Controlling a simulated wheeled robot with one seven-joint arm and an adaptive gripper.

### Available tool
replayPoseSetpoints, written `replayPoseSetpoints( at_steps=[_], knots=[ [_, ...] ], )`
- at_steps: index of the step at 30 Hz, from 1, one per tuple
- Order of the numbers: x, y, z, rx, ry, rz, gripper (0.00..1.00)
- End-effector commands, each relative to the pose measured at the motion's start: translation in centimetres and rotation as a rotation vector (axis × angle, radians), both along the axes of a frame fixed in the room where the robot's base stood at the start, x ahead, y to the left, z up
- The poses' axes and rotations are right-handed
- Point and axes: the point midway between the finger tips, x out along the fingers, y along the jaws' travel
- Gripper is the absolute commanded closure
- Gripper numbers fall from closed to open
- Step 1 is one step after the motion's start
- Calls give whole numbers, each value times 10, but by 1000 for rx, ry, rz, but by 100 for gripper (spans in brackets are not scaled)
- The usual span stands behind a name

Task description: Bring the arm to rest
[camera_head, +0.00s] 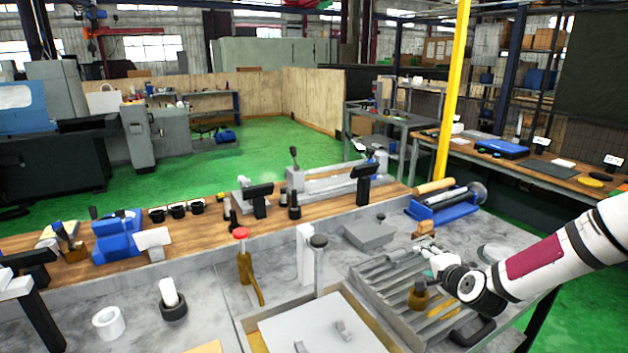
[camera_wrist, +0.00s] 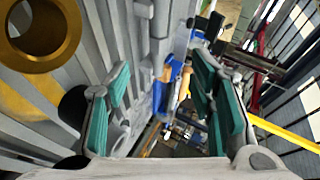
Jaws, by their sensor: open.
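My gripper (camera_head: 408,256) reaches in from the right in the head view, low above the grey slatted bed (camera_head: 372,283) of the bench. In the wrist view my gripper (camera_wrist: 160,98) shows two pairs of teal-padded fingers spread apart, with nothing held between them. A brass, ring-like part (camera_head: 418,299) stands on the slatted bed just below and beside my gripper. It also shows in the wrist view as a brass ring (camera_wrist: 66,48) at the upper left, outside the fingers. My arm is stretched out over the bench.
A blue cradle with a dark cylinder (camera_head: 446,205) stands behind the bed. A red-knobbed lever (camera_head: 241,235), a dark-knobbed post (camera_head: 319,243) and a grey block (camera_head: 368,233) stand on the bench to the left. Green floor (camera_head: 260,165) is open beyond.

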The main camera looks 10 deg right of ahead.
Motion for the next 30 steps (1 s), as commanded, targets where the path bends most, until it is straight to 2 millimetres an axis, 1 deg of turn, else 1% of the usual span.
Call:
replayPoseSetpoints(
  at_steps=[1,5,9,14,17,23,26,29,30],
  knots=[
    [0,10,6,-43,24,41,50],
    [-10,34,20,-190,122,165,50],
    [-28,57,41,-357,232,294,50],
    [-55,76,72,-531,341,410,50],
    [-75,88,94,-628,400,472,50],
    [-122,108,143,-788,495,569,50],
    [-150,118,167,-851,530,613,50],
    [-180,128,189,-901,555,655,50],
    [-193,132,197,-917,564,673,50]
  ],
)
